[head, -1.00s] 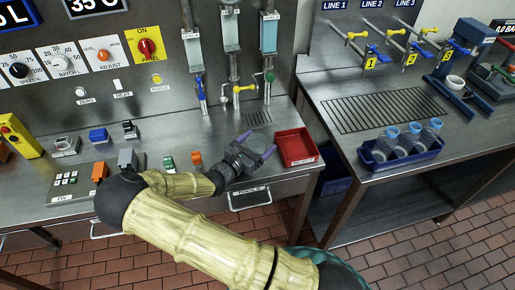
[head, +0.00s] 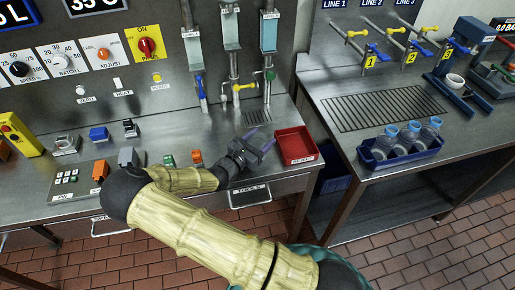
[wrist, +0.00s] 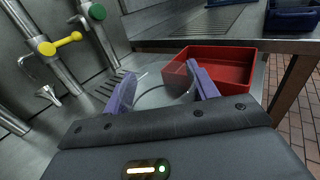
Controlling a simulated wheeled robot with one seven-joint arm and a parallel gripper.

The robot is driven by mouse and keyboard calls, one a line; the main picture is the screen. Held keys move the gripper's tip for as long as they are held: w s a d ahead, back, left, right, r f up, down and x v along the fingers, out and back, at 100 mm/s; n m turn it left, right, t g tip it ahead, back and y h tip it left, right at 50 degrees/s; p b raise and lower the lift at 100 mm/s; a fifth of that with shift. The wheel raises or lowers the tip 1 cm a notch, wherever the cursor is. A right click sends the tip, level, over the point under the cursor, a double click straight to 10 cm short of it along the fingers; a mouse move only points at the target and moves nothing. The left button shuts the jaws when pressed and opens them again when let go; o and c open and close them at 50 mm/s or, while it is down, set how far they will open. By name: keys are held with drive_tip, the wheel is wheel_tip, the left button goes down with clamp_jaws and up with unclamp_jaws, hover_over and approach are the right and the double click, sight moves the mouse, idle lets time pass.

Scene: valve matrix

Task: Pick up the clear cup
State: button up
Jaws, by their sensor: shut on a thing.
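The clear cup (wrist: 168,92) is a faint, see-through shape between the two purple fingers in the wrist view. Its outline is hard to make out, and in the head view I cannot pick it out clearly. My gripper (wrist: 163,90) is shut on it, with one finger on each side. In the head view my gripper (head: 261,139) is low over the steel counter, just left of the red tray. I cannot tell whether the cup still touches the counter.
The red tray (head: 309,158) stands close to the right of my gripper; it also shows in the wrist view (wrist: 232,87). Taps with yellow (head: 243,87) and green handles are behind. A blue crate (head: 408,157) of bottles stands on the right table, across a gap.

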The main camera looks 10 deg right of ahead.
wheel_tip(320, 180, up, 10)
drive_tip(key=shift+b, duration=0.35)
idle(0.4)
idle(0.5)
